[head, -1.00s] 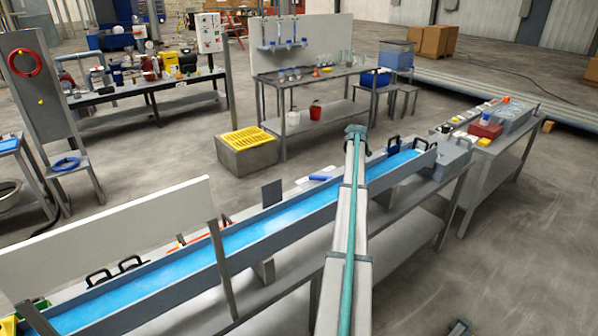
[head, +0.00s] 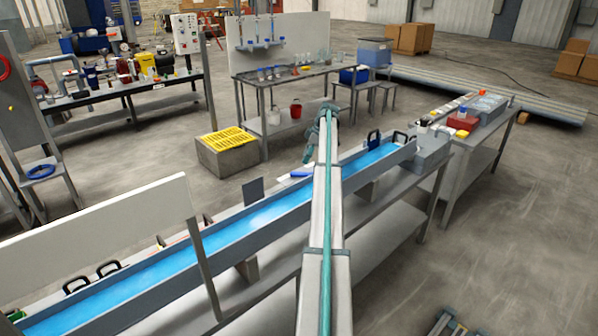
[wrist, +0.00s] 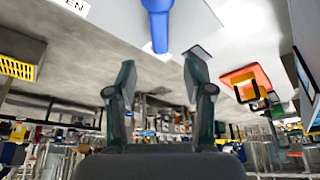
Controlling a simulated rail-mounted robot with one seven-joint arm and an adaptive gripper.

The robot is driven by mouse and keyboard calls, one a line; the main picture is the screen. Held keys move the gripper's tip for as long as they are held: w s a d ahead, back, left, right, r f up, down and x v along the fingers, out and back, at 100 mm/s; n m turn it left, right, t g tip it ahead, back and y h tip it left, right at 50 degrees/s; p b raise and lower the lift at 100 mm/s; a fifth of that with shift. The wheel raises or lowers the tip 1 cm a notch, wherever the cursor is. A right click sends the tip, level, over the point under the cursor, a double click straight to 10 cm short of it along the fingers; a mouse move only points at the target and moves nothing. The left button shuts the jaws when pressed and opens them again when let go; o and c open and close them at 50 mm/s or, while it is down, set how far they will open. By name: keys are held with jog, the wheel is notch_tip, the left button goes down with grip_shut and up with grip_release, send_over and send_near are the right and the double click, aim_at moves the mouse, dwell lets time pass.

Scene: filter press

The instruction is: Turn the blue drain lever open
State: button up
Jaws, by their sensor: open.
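The blue drain lever (wrist: 158,22) shows at the top middle of the wrist view, its tip pointing down in the picture toward the gap between my fingers. A white plate with dark letters ending in "EN" (wrist: 75,4) is at the top left. My gripper (wrist: 158,75) is open and empty, its fingers spread to either side and apart from the lever.
A long trough of blue water (head: 235,226) runs along the bench, with black handles (head: 374,138) behind its far end. A white panel (head: 95,225) stands at the left. An orange tray (wrist: 238,76) shows right in the wrist view. Open floor surrounds a yellow-topped box (head: 228,138).

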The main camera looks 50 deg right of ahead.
aim_at(298, 173)
jog(key=p+x, duration=0.2)
jog(key=x, duration=0.6)
jog(key=shift+f+p, duration=0.3)
grip_shut()
